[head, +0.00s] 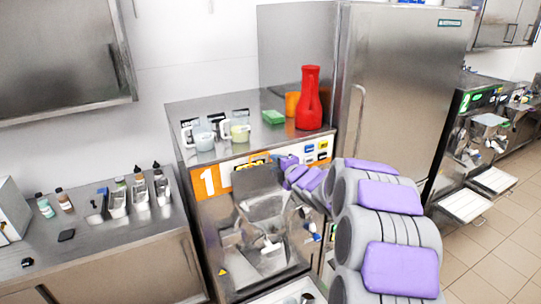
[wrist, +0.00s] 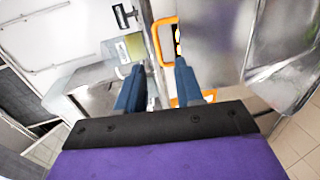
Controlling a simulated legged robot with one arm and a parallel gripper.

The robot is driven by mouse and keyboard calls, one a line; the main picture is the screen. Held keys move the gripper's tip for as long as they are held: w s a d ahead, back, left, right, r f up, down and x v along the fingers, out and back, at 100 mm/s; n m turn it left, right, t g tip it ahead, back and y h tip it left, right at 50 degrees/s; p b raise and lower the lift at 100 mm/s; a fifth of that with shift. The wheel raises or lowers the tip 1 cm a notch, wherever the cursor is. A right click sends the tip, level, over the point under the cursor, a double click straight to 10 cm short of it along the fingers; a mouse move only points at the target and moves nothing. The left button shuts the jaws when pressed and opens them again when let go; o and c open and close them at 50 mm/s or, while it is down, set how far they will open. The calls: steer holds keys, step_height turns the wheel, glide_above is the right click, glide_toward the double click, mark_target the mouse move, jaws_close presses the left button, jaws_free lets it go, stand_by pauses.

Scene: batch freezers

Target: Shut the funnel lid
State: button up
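The batch freezer marked 1 (head: 208,182) stands in the middle of the head view. A grey metal plate (head: 258,180), which looks like the funnel lid, is tilted up against its front. Below it the pale funnel opening (head: 265,208) shows uncovered. My arm reaches in from the right, and its end is beside the plate's right side; the fingertips cannot be made out there. In the wrist view my gripper (wrist: 158,78) has its two blue fingers apart. A thin upright metal edge shows between them; I cannot tell whether the fingers touch it.
A tall steel cabinet (head: 400,80) stands to the right. A counter (head: 100,235) with bottles and metal containers is at left.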

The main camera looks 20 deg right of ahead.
mark_target(262, 155)
steer(key=w+a, duration=0.4)
steer(key=a, duration=0.2)
steer(key=w+d, duration=0.1)
steer(key=d, duration=0.2)
steer(key=w+d+f+p, duration=0.1)
steer(key=w+d, duration=0.1)
steer(key=w+d+f+p, duration=0.1)
steer(key=w+d, duration=0.1)
steer(key=d, duration=0.1)
steer(key=shift+d, duration=0.35)
steer(key=a, duration=0.4)
steer(key=w+a, duration=0.1)
steer(key=a, duration=0.2)
steer(key=shift+w+r+p, duration=0.1)
steer(key=shift+r+p, duration=0.15)
steer(key=shift+p, duration=0.05)
steer(key=d, duration=0.4)
steer(key=shift+f, duration=0.3)
steer(key=c, duration=0.3)
steer(key=shift+d, duration=0.2)
steer(key=shift+c, duration=1.7)
steer(key=shift+a, duration=0.65)
jaws_close()
